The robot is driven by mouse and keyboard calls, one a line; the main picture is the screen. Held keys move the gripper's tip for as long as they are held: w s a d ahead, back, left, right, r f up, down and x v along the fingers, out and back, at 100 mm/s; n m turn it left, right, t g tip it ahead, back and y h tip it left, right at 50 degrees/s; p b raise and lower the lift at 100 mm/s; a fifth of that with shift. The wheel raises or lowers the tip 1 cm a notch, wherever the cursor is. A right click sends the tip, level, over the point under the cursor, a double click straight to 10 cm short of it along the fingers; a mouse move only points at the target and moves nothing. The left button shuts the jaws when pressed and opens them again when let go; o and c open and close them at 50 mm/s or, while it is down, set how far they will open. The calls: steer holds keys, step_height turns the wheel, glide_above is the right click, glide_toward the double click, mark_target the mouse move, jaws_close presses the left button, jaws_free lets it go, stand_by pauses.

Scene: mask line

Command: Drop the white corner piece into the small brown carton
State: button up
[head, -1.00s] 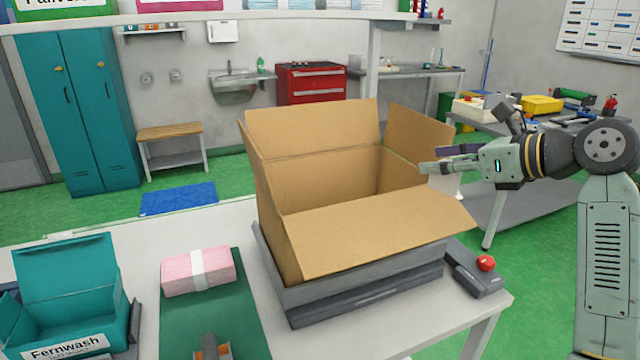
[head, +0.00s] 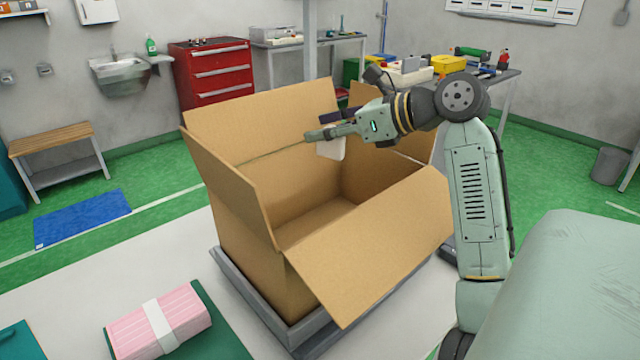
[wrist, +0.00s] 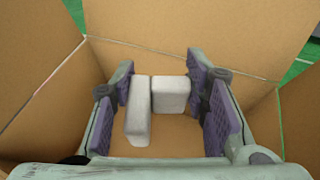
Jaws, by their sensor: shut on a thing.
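The white corner piece (head: 331,150) is held in my gripper (head: 316,136). The wrist view shows its two pale blocks (wrist: 170,94) between the purple finger pads, with my gripper (wrist: 163,95) shut on it. The brown carton (head: 232,208) stands upright with its flaps open. It looks large beside the piece; no smaller brown carton shows now. In the head view the gripper and piece are over the carton's opening, with the carton floor visible below. The wrist view shows carton walls (wrist: 150,60) around the piece. My arm hides part of the carton's right side.
The carton stands on a grey tray (head: 262,325) on a white table (head: 60,275). A pink striped pack (head: 160,320) lies on a green mat at the front left. The carton's near flap (head: 375,240) slants outward towards the front.

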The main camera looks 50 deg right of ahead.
mark_target(327, 152)
steer(key=shift+f, duration=2.35)
steer(key=o, duration=0.9)
steer(key=v, duration=1.2)
steer(key=shift+s, duration=0.1)
